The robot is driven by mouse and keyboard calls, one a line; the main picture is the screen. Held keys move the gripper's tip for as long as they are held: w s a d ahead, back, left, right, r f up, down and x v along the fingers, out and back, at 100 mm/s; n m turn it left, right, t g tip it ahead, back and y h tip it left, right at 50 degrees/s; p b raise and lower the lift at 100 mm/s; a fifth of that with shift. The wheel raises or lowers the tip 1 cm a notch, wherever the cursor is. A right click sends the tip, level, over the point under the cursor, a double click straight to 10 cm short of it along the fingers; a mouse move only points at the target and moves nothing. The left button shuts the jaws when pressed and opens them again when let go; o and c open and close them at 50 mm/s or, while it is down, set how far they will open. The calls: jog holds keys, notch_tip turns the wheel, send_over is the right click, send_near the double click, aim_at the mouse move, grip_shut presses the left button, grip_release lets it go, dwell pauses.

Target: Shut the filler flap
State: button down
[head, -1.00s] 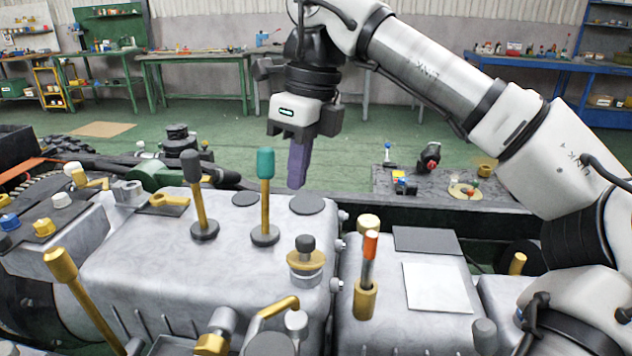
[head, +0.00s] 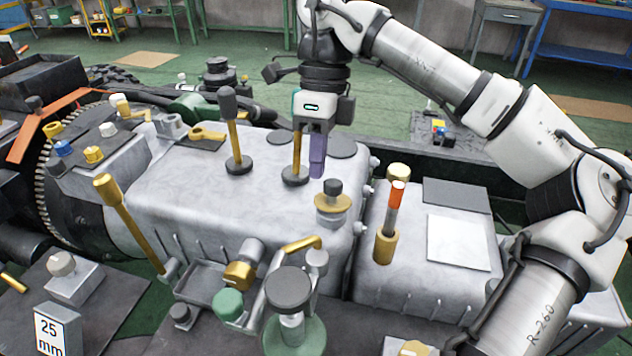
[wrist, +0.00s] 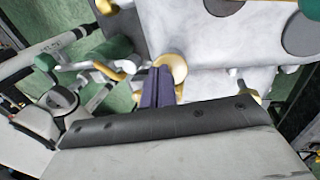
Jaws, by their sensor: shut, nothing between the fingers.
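My gripper (head: 316,172) is shut and empty, its purple fingers pointing down over the grey gearbox housing (head: 190,185). In the wrist view the fingers (wrist: 157,75) are together beside a round gold disc (wrist: 176,68). In the head view a gold disc cap with a dark knob (head: 332,203) stands just in front of the fingertips; I cannot tell whether they touch it. No part is clearly recognisable as the filler flap. A dark plate (head: 455,194) and a pale plate (head: 458,242) lie flat on the right-hand box.
A dark-knobbed lever (head: 232,130) stands left of my gripper; another lever's shaft (head: 297,155) is beside it, its knob hidden. An orange-topped stick (head: 391,215) stands to the right. A green-based knob (head: 294,325) and gold pipe (head: 300,243) crowd the front.

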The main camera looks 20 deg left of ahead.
aim_at(315, 199)
jog(key=shift+x, duration=1.85)
jog(key=shift+s+f+t+b, duration=0.15)
jog(key=shift+f+t+b, duration=0.15)
jog(key=shift+f+b, duration=0.3)
jog(key=shift+s+f+t+b, duration=0.15)
jog(key=shift+f+t+b, duration=0.15)
jog(key=shift+b, duration=0.35)
jog(key=shift+s+f+t+b, duration=0.1)
jog(key=shift+s+t+b, duration=0.1)
jog(key=shift+t+b, duration=0.3)
jog(key=shift+s+d+t+b, duration=0.1)
jog(key=shift+s+t+b, duration=0.2)
jog(key=shift+t+b, duration=0.35)
